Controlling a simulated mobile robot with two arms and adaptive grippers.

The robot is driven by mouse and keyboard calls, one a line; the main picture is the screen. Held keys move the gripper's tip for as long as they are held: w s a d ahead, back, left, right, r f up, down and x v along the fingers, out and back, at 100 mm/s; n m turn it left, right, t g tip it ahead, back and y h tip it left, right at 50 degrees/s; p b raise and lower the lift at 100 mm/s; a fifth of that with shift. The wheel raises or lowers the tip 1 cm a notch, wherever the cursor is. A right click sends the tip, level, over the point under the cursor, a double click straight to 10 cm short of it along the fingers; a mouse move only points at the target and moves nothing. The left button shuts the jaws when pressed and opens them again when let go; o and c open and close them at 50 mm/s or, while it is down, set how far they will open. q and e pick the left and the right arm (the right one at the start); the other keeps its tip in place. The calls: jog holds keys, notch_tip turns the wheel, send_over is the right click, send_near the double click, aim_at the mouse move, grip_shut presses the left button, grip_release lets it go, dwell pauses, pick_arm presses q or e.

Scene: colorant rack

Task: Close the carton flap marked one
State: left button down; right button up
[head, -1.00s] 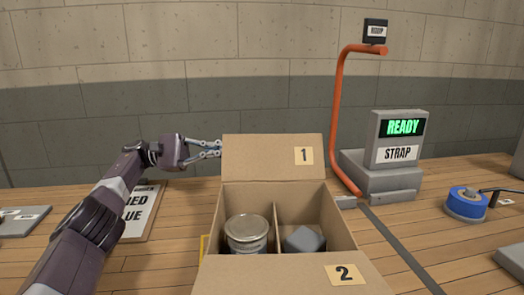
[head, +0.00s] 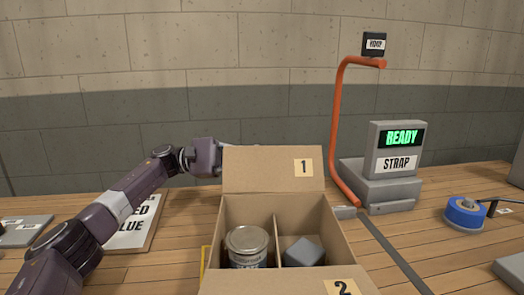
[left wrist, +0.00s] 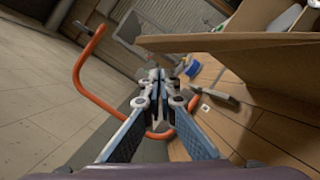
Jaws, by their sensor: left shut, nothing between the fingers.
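The open cardboard carton (head: 341,233) stands on the wooden table in the head view. Its far flap marked 1 (head: 262,170) stands up at the back, and its near flap marked 2 (head: 285,284) hangs open toward me. Inside, a metal can (head: 247,244) sits in the left compartment and a grey block (head: 304,251) in the right. My left gripper (left wrist: 158,78) is shut and empty; in the head view its fingers are mostly hidden behind flap 1. In the left wrist view the carton's cardboard (left wrist: 245,42) is at upper right, apart from the fingertips. My right gripper is not in view.
An orange bent post (head: 340,130) and a grey strap machine (head: 393,165) reading READY stand behind right of the carton. A blue tape roll (head: 465,211) lies at far right. A printed sign board (head: 134,224) lies left, under my left arm.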

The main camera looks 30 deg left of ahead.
pick_arm(q)
jog(key=shift+s+d+r, duration=0.35)
jog(key=shift+s+r, duration=0.15)
jog(key=shift+s, duration=0.1)
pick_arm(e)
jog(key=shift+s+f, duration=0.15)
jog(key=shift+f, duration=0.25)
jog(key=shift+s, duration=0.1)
